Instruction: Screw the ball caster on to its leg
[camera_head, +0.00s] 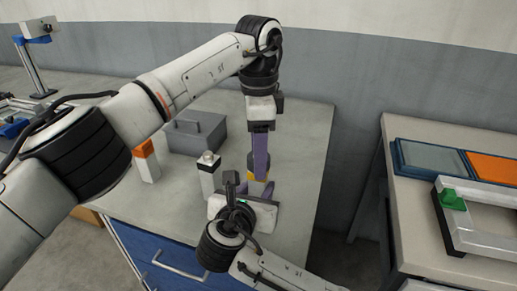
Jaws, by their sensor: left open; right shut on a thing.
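My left gripper (259,172) points down from above, with long purple fingers, and is open. A yellow and dark piece (256,187) shows at its fingertips; whether the fingers touch it cannot be told. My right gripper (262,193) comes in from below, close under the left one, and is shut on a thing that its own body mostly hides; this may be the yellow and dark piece. A black and white upright post (209,178) with a small rounded pale top stands just left of the grippers. I cannot tell for sure which piece is the ball caster or the leg.
A grey lidded box (196,133) with a handle and a white block with an orange top (146,162) stand on the grey bench (300,130), left of the grippers. The bench's right part is clear. A second table (420,225) with trays stands at right, across a gap.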

